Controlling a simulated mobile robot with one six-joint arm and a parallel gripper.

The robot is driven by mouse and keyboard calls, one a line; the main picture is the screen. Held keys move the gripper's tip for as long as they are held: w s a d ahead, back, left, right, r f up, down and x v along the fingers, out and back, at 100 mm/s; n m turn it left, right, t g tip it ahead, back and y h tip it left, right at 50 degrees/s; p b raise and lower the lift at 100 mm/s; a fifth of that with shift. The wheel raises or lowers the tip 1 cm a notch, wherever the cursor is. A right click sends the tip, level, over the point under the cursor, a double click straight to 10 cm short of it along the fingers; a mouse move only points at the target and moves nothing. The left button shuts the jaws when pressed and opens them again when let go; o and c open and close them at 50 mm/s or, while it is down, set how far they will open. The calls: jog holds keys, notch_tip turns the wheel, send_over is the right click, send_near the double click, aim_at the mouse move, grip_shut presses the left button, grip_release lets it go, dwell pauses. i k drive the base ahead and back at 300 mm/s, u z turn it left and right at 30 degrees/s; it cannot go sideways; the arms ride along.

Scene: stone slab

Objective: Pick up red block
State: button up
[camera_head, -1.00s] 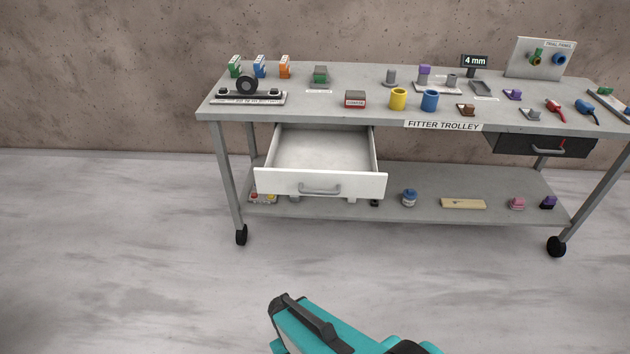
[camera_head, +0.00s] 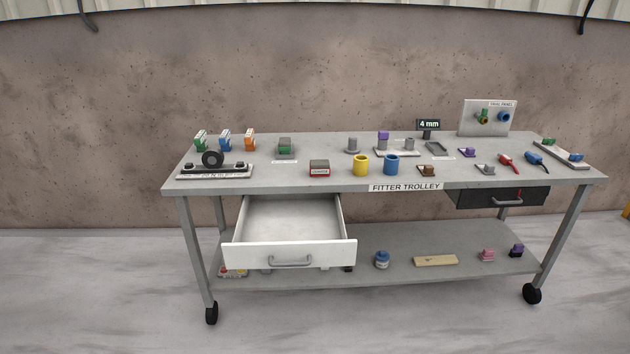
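A block with a red lower part, a grey top and a small label (camera_head: 319,168) sits on the trolley top, left of the yellow cup and near the front edge. It is the only block-shaped thing with red on the top that I can make out. My gripper is not in view.
The grey fitter trolley (camera_head: 300,184) stands before a wall. Its white drawer (camera_head: 290,254) is pulled out below the block. A yellow cup (camera_head: 361,166) and a blue cup (camera_head: 391,165) stand to the block's right. A black ring (camera_head: 212,160) is at left.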

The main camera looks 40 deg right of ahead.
aim_at(318, 168)
jog(key=u, duration=0.5)
jog(key=i, duration=1.3)
jog(key=u, duration=0.05)
